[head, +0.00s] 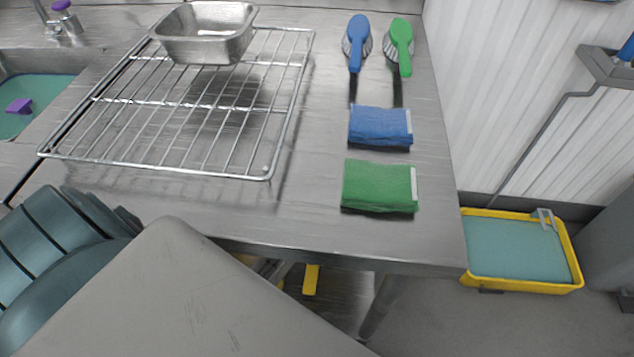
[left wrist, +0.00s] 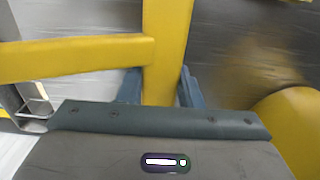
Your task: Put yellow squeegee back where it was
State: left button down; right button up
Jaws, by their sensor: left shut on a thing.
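The yellow squeegee (left wrist: 166,45) fills much of the left wrist view. Its upright yellow part runs between the two blue-grey fingers of my left gripper (left wrist: 161,88), which is shut on it. A yellow bar reaches out to the left from the upright part. In the head view a short yellow strip (head: 311,280) shows below the front edge of the steel counter; it looks like part of the squeegee. The rest of it and my left gripper are hidden there. My right gripper is in neither view.
The steel counter (head: 310,215) holds a wire rack (head: 190,105), a metal pan (head: 205,45), blue and green brushes (head: 356,40) (head: 400,38), and blue and green cloths (head: 380,126) (head: 380,186). A yellow tub (head: 530,287) of teal liquid stands on the floor at right.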

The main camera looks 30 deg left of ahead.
pick_arm(q)
notch_tip(320, 180, down, 3)
jog(key=shift+r+b, duration=0.15)
jog(key=shift+b, duration=0.2)
jog(key=shift+f, duration=0.4)
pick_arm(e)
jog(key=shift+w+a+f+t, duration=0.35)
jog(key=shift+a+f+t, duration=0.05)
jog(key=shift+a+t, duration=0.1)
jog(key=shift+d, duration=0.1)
pick_arm(q)
jog(key=c, duration=1)
grip_release()
jog(key=shift+f, duration=0.15)
